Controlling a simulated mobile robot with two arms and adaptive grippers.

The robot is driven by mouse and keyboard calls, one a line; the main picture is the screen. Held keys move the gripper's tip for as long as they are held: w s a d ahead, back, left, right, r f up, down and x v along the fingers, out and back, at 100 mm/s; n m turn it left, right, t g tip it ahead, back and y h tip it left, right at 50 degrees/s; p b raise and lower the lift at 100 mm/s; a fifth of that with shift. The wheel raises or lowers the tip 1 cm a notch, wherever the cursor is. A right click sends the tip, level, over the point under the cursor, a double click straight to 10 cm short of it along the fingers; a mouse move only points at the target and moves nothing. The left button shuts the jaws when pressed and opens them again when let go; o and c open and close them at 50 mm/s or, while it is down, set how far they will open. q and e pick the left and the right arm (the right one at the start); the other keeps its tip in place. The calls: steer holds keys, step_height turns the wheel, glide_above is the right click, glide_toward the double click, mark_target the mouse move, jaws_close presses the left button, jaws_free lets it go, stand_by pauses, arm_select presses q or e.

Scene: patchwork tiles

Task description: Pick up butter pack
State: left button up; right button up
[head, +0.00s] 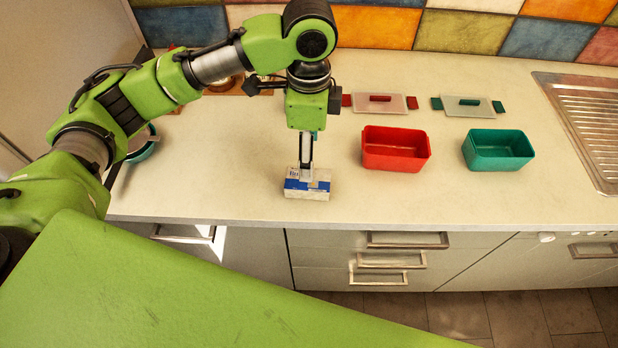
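The butter pack (307,187) is a small white and blue box near the front edge of the light countertop. My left gripper (306,172) points straight down onto it, and its fingertips overlap the pack's upper part in the head view. Only a narrow side of the gripper shows, so I cannot tell whether its fingers are closed on the pack. The pack appears to rest on the counter. My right gripper is not in view.
A red open container (396,149) and a green open container (498,150) stand to the right. Their lids, one with a red handle (380,102) and one with green ends (468,106), lie behind. A metal sink drainboard (590,120) is at far right. The counter between pack and containers is clear.

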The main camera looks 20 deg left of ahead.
arm_select(q)
glide_above(308, 183)
steer(key=w, duration=0.1)
steer(key=f, duration=0.4)
steer(key=shift+w+a+f, duration=0.1)
steer(key=shift+w+a, duration=0.05)
steer(key=shift+w, duration=0.05)
steer(key=shift+f+p, duration=0.35)
steer(key=shift+f, duration=0.1)
step_height(308, 183, down, 5)
steer(key=shift+s+a+r+p, duration=0.1)
steer(key=shift+r+p, duration=0.05)
steer(key=shift+p, duration=0.55)
steer(key=c, duration=1.4)
